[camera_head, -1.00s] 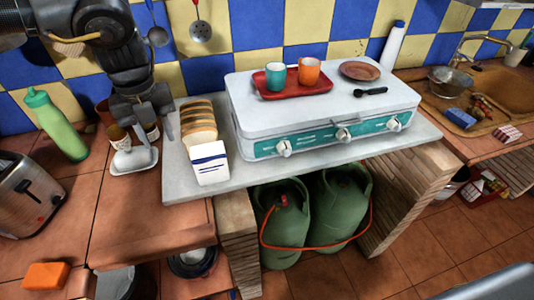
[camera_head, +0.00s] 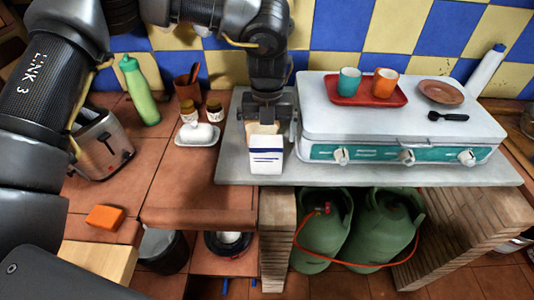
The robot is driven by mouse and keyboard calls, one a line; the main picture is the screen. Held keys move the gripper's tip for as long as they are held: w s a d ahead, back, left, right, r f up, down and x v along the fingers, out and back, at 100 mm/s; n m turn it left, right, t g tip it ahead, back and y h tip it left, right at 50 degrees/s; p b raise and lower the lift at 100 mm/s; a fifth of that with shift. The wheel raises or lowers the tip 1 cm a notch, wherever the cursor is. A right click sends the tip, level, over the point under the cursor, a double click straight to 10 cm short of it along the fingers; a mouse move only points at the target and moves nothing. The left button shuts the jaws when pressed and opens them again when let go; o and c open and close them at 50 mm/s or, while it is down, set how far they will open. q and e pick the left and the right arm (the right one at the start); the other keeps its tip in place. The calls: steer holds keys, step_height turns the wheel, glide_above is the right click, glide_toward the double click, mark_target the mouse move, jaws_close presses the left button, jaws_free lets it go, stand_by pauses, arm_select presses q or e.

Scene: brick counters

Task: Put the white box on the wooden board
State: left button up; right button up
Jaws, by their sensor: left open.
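The white box (camera_head: 266,157), with dark blue stripes, stands upright at the left front of the grey slab, left of the stove. A bread loaf (camera_head: 262,128) shows just behind it, mostly hidden by my gripper. My left gripper (camera_head: 268,118) is open, pointing down over the bread, just behind and above the box. I cannot tell whether its fingers touch the bread or the box. A pale wooden surface (camera_head: 98,262) at the lower left may be the wooden board; it is partly cut off by my arm. My right gripper is out of view.
The white stove (camera_head: 401,115) with a red tray (camera_head: 366,97) and two cups is close on the right. A butter dish (camera_head: 198,134) and jars stand left. A toaster (camera_head: 104,145) and orange sponge (camera_head: 105,217) are further left. The tiled counter (camera_head: 180,185) between is clear.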

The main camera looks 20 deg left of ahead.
mark_target(266, 141)
arm_select(q)
steer(key=shift+s+f, duration=0.1)
steer(key=shift+f, duration=0.05)
step_height(266, 141, down, 4)
steer(key=shift+s+a+f+p, duration=0.1)
steer(key=shift+f+p, duration=0.1)
steer(key=shift+p, duration=0.7)
steer(key=shift+f, duration=0.3)
steer(key=shift+c, duration=0.3)
steer(key=c, duration=1)
steer(key=shift+c, duration=0.2)
